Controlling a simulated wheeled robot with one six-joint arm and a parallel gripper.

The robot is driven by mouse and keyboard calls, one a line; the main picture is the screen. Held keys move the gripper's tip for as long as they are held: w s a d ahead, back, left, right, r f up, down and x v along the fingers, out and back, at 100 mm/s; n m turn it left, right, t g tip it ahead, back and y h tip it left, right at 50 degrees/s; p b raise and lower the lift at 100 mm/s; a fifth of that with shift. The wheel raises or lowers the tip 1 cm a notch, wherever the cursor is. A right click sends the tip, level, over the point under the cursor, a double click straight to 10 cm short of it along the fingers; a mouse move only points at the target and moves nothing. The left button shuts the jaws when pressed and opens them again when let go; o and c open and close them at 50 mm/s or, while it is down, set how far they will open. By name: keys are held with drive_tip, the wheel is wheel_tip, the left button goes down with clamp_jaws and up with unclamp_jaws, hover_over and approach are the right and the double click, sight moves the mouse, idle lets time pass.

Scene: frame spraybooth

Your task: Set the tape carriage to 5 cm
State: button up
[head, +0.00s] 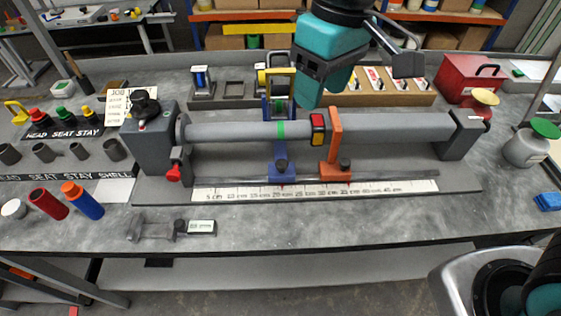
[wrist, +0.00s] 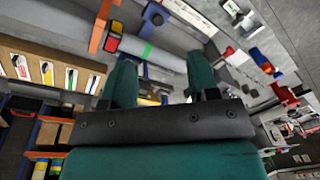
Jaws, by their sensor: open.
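A long grey tube lies across a rig over a white scale strip (head: 300,191) marked in cm, low numbers at left. A blue carriage (head: 281,166) rides the front rail, its pointer near the 20 cm marks; a green band (head: 281,130) is on the tube above it. An orange carriage (head: 332,160) stands to its right, near the low 30s, beside a red-and-yellow block (head: 318,128). I cannot tell which is the tape carriage. My gripper (head: 312,96) is open and empty above and behind the tube; its teal fingers show in the wrist view (wrist: 163,76).
A grey end block (head: 150,140) with a black knob and a red lever (head: 173,174) stands left. A grey support (head: 462,135) holds the right end. A caliper-like tool (head: 155,228) lies in front. Trays and a red toolbox (head: 468,78) are behind.

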drive_tip(key=h+b, duration=0.1)
hover_over(282, 163)
wheel_tip(282, 163, down, 4)
wheel_tip(282, 163, down, 17)
drive_tip(key=shift+f+p, duration=0.2)
drive_tip(key=shift+p, duration=0.8)
clamp_jaws()
